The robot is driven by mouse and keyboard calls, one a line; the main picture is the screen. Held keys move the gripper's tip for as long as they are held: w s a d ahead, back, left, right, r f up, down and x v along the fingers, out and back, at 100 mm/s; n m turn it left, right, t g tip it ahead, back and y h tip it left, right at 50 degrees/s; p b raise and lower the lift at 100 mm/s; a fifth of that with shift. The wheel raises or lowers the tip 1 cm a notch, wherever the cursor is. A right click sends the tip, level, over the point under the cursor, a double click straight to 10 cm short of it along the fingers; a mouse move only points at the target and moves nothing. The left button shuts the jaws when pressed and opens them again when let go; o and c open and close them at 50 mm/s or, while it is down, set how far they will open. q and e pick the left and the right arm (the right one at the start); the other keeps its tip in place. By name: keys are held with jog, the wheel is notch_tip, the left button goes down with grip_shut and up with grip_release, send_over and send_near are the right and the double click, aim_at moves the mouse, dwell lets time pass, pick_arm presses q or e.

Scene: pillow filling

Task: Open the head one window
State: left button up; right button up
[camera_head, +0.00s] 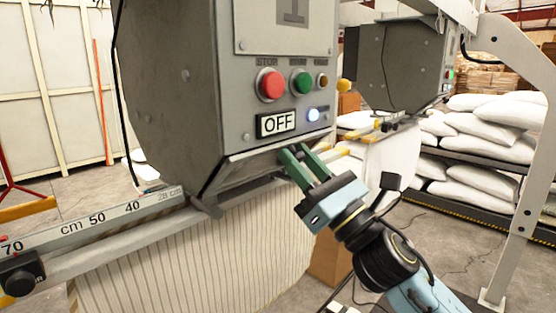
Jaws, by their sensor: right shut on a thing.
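Head one (175,75) is a large grey machine housing with a "1" plate on its front, filling the upper left and middle. A slanted grey panel (240,168), seemingly the window, lies under the front's lower edge. My right gripper (294,158) reaches up from the lower right, its green fingers shut at this lower edge. The exact part between the fingertips is hard to make out. My left gripper is out of view.
A ruled rail (110,215) runs below the head, above a ribbed pale panel (190,260). A second grey head (400,65) stands behind to the right, beside a white frame post (520,190). White sacks (490,130) lie on racks at the right.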

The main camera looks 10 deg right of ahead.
jog(key=shift+f+b, duration=0.75)
jog(key=shift+b, duration=0.1)
jog(key=shift+s+d+f+b, duration=0.2)
jog(key=shift+f+b, duration=0.15)
jog(key=shift+f, duration=0.25)
jog(key=shift+f, duration=0.2)
jog(key=shift+s+d+f+b, duration=0.1)
jog(key=shift+s+f+b, duration=0.05)
jog(key=shift+f+b, duration=0.7)
jog(key=shift+s+d+f+b, duration=0.1)
jog(key=shift+f+b, duration=0.65)
jog(key=shift+f, duration=0.1)
jog(key=shift+r, duration=0.1)
